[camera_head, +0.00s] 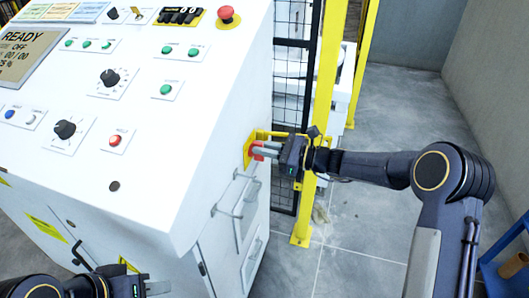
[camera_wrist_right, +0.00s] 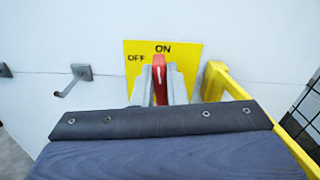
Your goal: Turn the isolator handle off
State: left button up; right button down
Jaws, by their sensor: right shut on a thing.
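The red isolator handle (camera_wrist_right: 160,78) sits on a yellow plate (camera_wrist_right: 188,52) marked OFF and ON, on the side of the white cabinet. The handle stands upright, with its white mark pointing up toward ON. My right gripper (camera_wrist_right: 160,88) is shut on the handle, one finger on each side of it. In the head view the right gripper (camera_head: 262,150) reaches the cabinet's right side, and the handle (camera_head: 256,152) shows only partly behind its fingers.
The white control cabinet (camera_head: 150,190) carries several buttons and knobs on top. A yellow bar (camera_wrist_right: 216,80) stands out close to the right of the plate. A yellow post (camera_head: 325,90) and black mesh fence stand behind the right gripper. The grey floor (camera_head: 375,120) is open behind it.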

jog(key=n+b, duration=0.4)
jog(key=b, duration=0.2)
jog(key=s+f+n+b, duration=0.1)
jog(key=n+b, duration=0.4)
jog(key=b, duration=0.1)
jog(key=f+n+b, duration=0.1)
jog(key=n+b, duration=0.4)
jog(key=b, duration=0.2)
jog(key=shift+s+a, duration=0.2)
jog(key=shift+n+b, duration=1.3)
jog(key=shift+b, duration=0.1)
jog(key=c, duration=1.5)
grip_release()
jog(key=shift+o, duration=0.2)
jog(key=p+v, duration=0.1)
jog(key=v, duration=0.6)
jog(key=shift+s+d, duration=0.15)
jog(key=shift+d, duration=0.2)
